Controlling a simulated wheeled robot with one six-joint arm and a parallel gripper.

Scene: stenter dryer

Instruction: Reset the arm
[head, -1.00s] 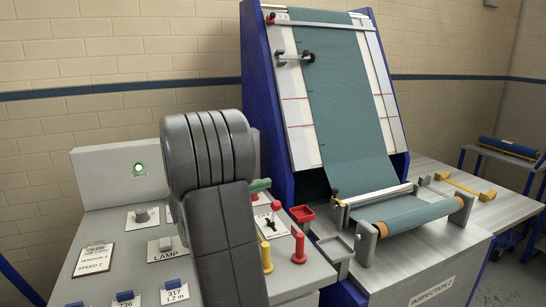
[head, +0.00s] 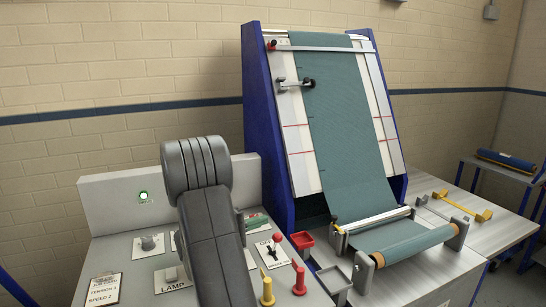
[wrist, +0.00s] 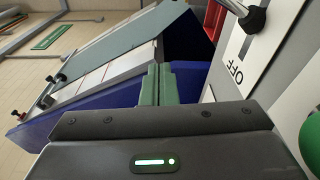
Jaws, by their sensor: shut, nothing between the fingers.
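My arm (head: 212,240) rises in front of the control desk and hides part of it. My gripper shows in the wrist view as two green fingers (wrist: 157,86) pressed together, with nothing between them. In the head view only a little green of the fingers (head: 254,221) shows past my arm, close to the lever panel. In the wrist view the fingers stand beside the white panel marked OFF (wrist: 243,62), in front of the blue-sided inspection frame. I cannot tell whether they touch anything.
The control desk carries a lit green DRIVE lamp (head: 143,196), a LAMP switch (head: 172,277), a red-knobbed lever (head: 276,240) and red and yellow pegs. The inspection frame with teal cloth (head: 345,140) stands right of it. A red tray (head: 302,240) sits between them.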

